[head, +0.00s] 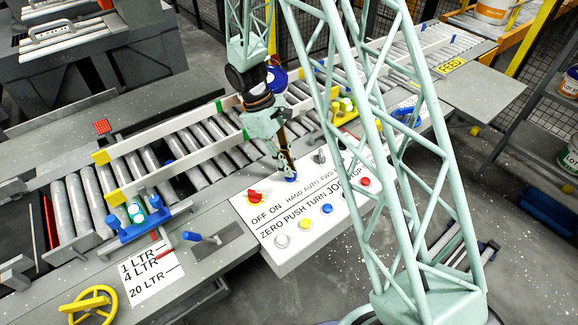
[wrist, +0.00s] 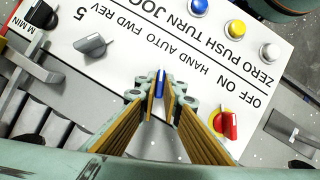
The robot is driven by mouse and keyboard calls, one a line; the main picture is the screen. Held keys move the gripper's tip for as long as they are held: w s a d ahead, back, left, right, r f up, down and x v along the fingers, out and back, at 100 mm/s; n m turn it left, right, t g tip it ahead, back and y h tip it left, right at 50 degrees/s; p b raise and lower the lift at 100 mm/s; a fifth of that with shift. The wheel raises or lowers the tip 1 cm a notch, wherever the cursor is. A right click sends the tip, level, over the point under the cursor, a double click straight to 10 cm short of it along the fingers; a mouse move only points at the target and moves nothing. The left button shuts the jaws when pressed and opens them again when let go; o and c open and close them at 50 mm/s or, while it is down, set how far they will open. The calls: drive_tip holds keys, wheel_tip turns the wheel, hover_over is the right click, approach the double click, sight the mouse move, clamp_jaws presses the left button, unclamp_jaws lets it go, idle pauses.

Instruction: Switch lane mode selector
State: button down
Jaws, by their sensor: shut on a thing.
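A white control panel (head: 275,262) with black lettering sits at the front of the conveyor. My gripper (head: 287,172) reaches down from above onto its back row of selectors. In the wrist view my gripper (wrist: 160,98) is shut on a blue selector knob (wrist: 159,82) next to the words HAND AUTO. Only a strip of the knob shows between the fingertips; a bit of blue (head: 291,180) also shows under the gripper in the head view. The knob's strip runs roughly up and down in the wrist view.
A red selector (head: 255,196) on a yellow plate stands beside OFF ON, and a dark grey selector (head: 320,157) beside FWD REV. Several push buttons line the panel's front, among them a yellow one (head: 304,224). The roller conveyor (head: 210,140) and its rails lie behind.

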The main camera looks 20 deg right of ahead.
drive_tip(key=shift+n+t+h, duration=0.3)
drive_tip(key=shift+n+t, duration=0.1)
drive_tip(key=shift+n, duration=0.8)
drive_tip(key=c, duration=2.8)
unclamp_jaws()
drive_tip(key=shift+a+r, duration=0.1)
drive_tip(key=shift+r, duration=0.05)
drive_tip(key=shift+v, duration=5.85)
